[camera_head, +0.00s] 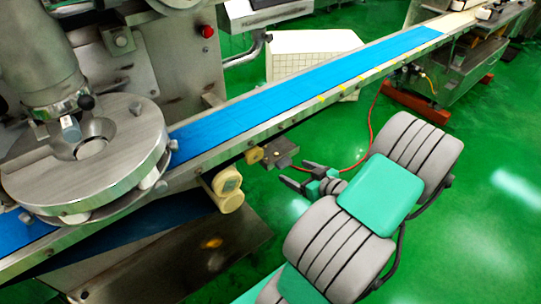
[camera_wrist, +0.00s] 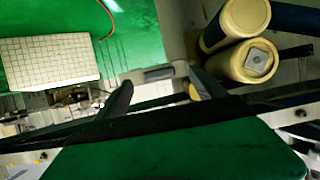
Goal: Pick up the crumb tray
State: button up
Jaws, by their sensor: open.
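My gripper (camera_head: 291,172) is open beside the near edge of the conveyor, at its underside, in the head view. Its two dark fingers also show in the wrist view (camera_wrist: 160,82), spread apart. A small grey metal block (camera_head: 281,152) sticks out from the conveyor side, just beyond the fingertips. In the wrist view a grey bar (camera_wrist: 152,75) appears between the fingertips; I cannot tell whether they touch it. No part is clearly recognizable as the crumb tray; this grey piece may belong to it. Its far side is hidden.
A blue conveyor belt (camera_head: 300,89) runs diagonally above my gripper. Beige rollers (camera_head: 226,189) hang below it at left and show at right in the wrist view (camera_wrist: 243,62). A round metal machine head (camera_head: 120,150) stands left. A white gridded box (camera_head: 300,45) lies behind. Green floor is open right.

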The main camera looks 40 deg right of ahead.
aim_at(287, 165)
jog(key=x, duration=0.5)
jog(key=shift+w+d+r, duration=0.15)
jog(key=shift+w, duration=0.25)
jog(key=shift+c, duration=0.2)
jog(key=c, duration=1.7)
